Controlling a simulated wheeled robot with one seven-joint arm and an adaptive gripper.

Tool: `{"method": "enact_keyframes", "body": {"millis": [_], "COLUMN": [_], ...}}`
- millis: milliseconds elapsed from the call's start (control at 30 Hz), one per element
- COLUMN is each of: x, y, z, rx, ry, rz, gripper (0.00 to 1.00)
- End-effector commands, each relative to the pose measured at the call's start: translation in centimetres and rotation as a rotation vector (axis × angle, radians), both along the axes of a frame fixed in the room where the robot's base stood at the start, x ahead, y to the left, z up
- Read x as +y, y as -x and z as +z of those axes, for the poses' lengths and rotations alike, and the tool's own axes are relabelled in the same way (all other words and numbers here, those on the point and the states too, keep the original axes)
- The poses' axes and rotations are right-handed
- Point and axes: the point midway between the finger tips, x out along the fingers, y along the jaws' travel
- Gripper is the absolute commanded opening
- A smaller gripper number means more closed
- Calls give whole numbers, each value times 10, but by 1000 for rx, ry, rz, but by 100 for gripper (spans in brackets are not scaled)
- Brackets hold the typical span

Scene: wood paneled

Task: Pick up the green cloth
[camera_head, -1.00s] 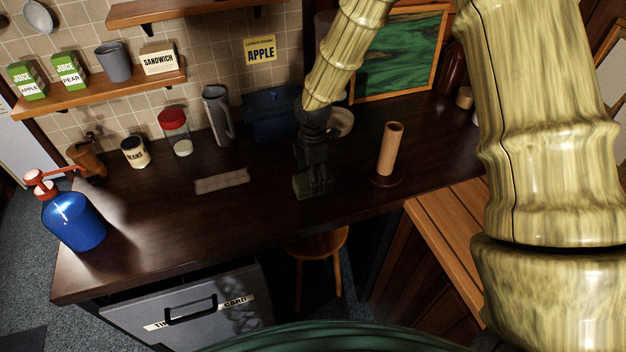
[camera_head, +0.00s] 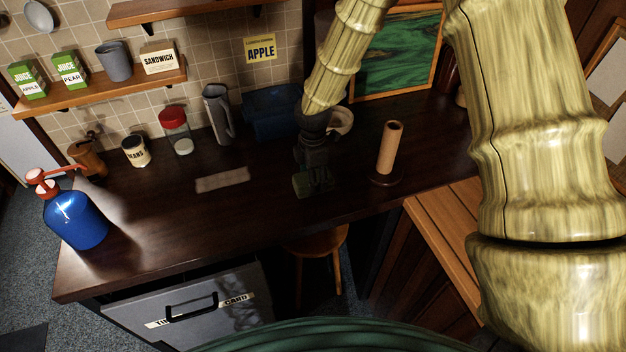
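The green cloth (camera_head: 301,186) looks like a small, dark green patch on the dark wooden counter, near its front edge. My gripper (camera_head: 318,182) is black and points down right at the cloth, covering its right part. The fingertips are dark against the dark wood. I cannot tell whether they touch the cloth or how far apart they are.
A cardboard tube on a round base (camera_head: 389,150) stands close to the right of my gripper. A flat greyish-brown slab (camera_head: 222,180) lies to the left. A blue box (camera_head: 270,115), a grey pitcher (camera_head: 217,114) and a bowl (camera_head: 342,120) stand behind. A blue spray bottle (camera_head: 75,219) is far left.

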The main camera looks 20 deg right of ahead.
Motion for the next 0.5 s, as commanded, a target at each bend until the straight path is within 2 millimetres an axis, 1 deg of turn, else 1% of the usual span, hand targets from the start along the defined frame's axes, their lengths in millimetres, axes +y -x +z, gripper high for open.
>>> {"method": "enact_keyframes", "body": {"millis": [133,267,367,500], "x": [0,0,0,0], "y": [0,-1,-1,-1], "z": [2,10,18,35], "rx": [-1,-3,-3,-4], "ry": [0,-1,-1,-2], "rz": [0,-1,-1,-1], "gripper": [33,33,33,33]}}
